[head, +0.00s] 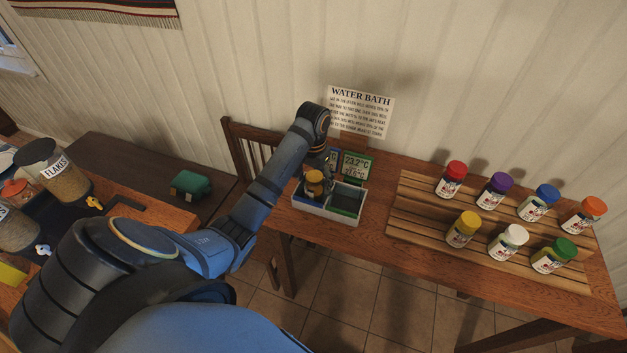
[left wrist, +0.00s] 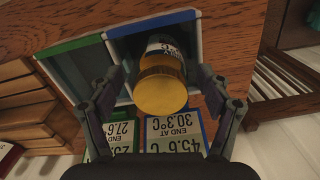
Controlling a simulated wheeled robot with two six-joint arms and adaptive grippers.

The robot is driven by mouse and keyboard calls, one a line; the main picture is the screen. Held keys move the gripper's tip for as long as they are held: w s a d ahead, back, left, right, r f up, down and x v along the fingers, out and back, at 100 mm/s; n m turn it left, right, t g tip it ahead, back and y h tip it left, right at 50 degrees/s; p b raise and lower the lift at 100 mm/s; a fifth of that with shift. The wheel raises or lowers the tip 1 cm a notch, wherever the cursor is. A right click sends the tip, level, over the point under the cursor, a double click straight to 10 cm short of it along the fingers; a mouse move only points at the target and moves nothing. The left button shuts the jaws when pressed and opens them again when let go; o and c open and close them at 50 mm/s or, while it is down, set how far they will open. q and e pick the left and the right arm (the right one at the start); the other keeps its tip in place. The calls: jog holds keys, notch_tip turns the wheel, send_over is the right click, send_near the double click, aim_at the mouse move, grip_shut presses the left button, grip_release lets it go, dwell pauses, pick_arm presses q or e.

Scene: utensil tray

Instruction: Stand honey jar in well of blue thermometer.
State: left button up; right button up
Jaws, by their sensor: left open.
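The honey jar (head: 314,184), amber with a golden lid, stands in the left well of the white two-well bath (head: 326,213). It also shows in the left wrist view (left wrist: 162,88), inside the blue-edged well (left wrist: 125,48), seemingly upright. The blue thermometer (left wrist: 175,132) stands beside that well, reading 45.6°C with END AT 30.3°C; in the head view it is mostly hidden behind my gripper. The green thermometer (head: 356,166) reads 23.2°C beside the other well. My left gripper (head: 317,175) is open, its fingers apart on either side of the jar.
A wooden stepped rack (head: 410,213) at the right holds several jars with coloured lids. A WATER BATH sign (head: 360,111) stands behind the bath. The right well (head: 347,198) holds no jar. A chair back (head: 240,140) is at the left, flake dispensers (head: 62,180) farther left.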

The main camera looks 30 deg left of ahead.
pick_arm(q)
jog(key=shift+r, duration=0.1)
notch_tip(320, 180, up, 12)
jog(key=p, duration=1.1)
